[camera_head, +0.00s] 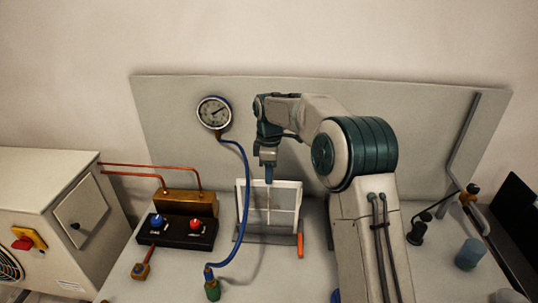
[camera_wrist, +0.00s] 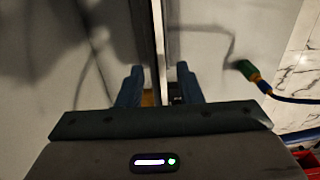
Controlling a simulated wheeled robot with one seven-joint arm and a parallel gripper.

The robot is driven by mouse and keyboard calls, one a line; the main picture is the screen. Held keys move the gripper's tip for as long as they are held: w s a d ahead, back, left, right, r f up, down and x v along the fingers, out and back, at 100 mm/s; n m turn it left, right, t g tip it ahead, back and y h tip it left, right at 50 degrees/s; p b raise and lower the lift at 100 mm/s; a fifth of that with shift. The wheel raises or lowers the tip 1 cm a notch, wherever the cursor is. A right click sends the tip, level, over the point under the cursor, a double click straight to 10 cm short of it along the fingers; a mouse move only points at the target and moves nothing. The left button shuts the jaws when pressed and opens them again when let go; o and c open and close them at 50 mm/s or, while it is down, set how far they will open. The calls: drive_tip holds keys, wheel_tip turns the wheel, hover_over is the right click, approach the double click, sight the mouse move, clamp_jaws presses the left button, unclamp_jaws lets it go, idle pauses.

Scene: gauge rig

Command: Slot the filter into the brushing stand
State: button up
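A pale framed panel with crossing bars (camera_head: 284,203), which looks like the filter, stands nearly upright in the middle of the bench. A low grey bar (camera_head: 262,239) at its foot looks like the brushing stand; I cannot tell how deep the panel sits in it. My gripper (camera_head: 269,178) points down at the panel's top edge. In the wrist view, my gripper's fingers (camera_wrist: 160,85) are apart, one on each side of a thin upright strip (camera_wrist: 159,45), probably the top edge. Small gaps show beside the strip.
A blue hose runs from the gauge (camera_head: 213,112) to a green connector (camera_head: 212,290), left of the panel. A black box with blue and red knobs (camera_head: 177,232) stands further left. An orange piece (camera_head: 300,245) is at the panel's right foot. A blue cup (camera_head: 470,254) stands far right.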

wheel_tip(320, 180, up, 9)
idle(0.5)
drive_tip(key=s+d+r+m+t, duration=0.1)
drive_tip(key=s+d+r+m, duration=0.1)
drive_tip(key=s+d+m, duration=0.55)
drive_tip(key=s+d+r+m+t, duration=0.1)
drive_tip(key=s+d+r+m, duration=0.2)
drive_tip(key=s, duration=0.7)
drive_tip(key=s+d+f+m+t, duration=0.1)
drive_tip(key=s+d+f+m, duration=0.2)
drive_tip(key=s, duration=0.5)
drive_tip(key=s+d+f+m, duration=0.4)
drive_tip(key=s+f, duration=0.1)
drive_tip(key=s, duration=0.4)
drive_tip(key=shift+d+f+t+b, duration=0.15)
drive_tip(key=shift+d+t+b, duration=0.15)
drive_tip(key=shift+t+b, duration=0.15)
